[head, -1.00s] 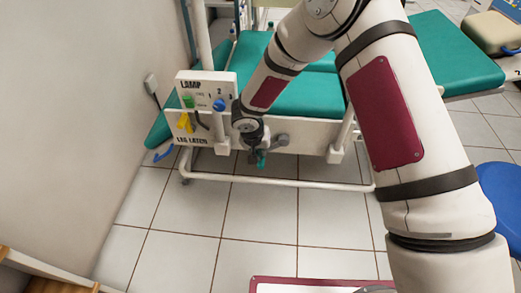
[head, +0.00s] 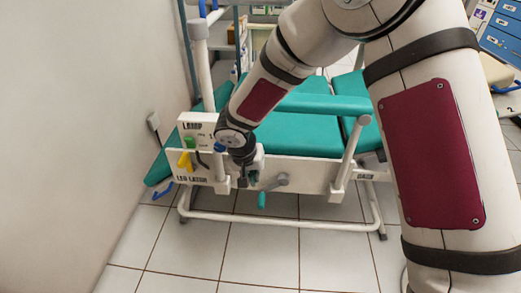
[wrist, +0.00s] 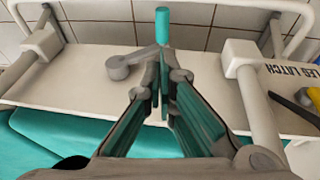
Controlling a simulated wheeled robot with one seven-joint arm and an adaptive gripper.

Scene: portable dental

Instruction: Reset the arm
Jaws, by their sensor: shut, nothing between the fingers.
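My gripper (head: 247,180) is shut and empty, in front of the white panel of the teal dental chair (head: 298,135). In the wrist view its two fingers (wrist: 165,82) come together with nothing held. A grey crank (head: 281,180) with a teal handle (head: 262,200) sits just right of the gripper in the head view. In the wrist view the teal handle (wrist: 162,24) shows beyond the fingertips, and the crank's round hub (wrist: 118,67) is left of them. Whether the fingers touch the crank I cannot tell. My arm crosses the right half of the head view.
The lamp box (head: 196,124) is partly covered by my wrist. A yellow leg latch lever (head: 185,161) is below it. White chair posts (head: 349,155) stand either side of the panel. A wall (head: 80,120) closes the left. The tiled floor (head: 255,255) in front is clear.

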